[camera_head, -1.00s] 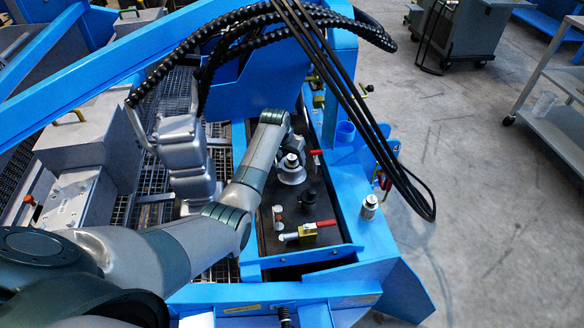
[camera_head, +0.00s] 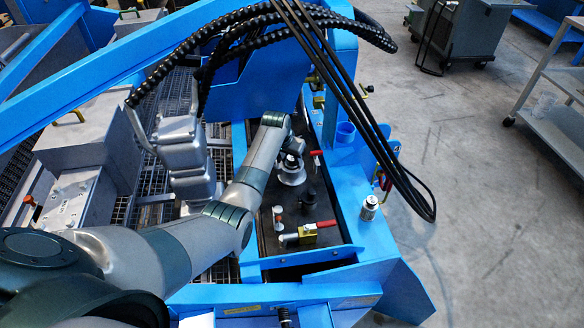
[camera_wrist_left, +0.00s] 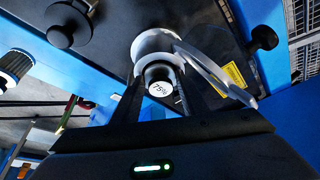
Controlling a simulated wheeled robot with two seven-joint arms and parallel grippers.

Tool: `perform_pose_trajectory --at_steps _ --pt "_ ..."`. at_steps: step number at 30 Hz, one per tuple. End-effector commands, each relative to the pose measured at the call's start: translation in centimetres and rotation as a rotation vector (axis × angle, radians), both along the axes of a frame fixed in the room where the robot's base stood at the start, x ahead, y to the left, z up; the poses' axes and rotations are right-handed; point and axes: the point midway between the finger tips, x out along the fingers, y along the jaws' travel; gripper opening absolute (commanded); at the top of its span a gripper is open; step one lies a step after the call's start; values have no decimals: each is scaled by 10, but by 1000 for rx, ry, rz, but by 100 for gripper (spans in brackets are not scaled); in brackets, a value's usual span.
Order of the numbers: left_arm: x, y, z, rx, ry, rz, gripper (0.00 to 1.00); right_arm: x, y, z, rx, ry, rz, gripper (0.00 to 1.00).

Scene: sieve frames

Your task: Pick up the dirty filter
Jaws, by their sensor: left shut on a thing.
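The filter (camera_wrist_left: 160,84) is a small cylinder with a pale end marked "76%", seen in the left wrist view between the fingers of my left gripper (camera_wrist_left: 162,92). My left gripper is shut on it. The filter is at a round white socket (camera_wrist_left: 157,42) on the dark plate; I cannot tell whether it is still seated. In the head view my left gripper (camera_head: 292,157) is above this socket (camera_head: 291,175), and the fingers are small and partly hidden. A second silver filter-like cylinder (camera_head: 370,206) stands upright on the blue ledge. My right gripper is not in view.
A red-handled valve (camera_head: 308,235) and black knob (camera_head: 308,198) are on the dark plate near the socket. A pale curved strap (camera_wrist_left: 215,70) arches beside the socket. Black hoses (camera_head: 350,110) hang over the blue frame.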

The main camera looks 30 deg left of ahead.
Motion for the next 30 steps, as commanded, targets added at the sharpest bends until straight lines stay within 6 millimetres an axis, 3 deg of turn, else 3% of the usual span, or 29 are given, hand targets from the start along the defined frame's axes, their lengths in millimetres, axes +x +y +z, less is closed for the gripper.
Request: perform_pose_trajectory --at_steps 11,24,30 --pt "1 1 14 1 -3 0 1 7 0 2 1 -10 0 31" --pt "1 0 81 1 -3 -1 1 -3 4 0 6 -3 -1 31" --pt "1 0 99 1 -2 -1 1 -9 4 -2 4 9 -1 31"
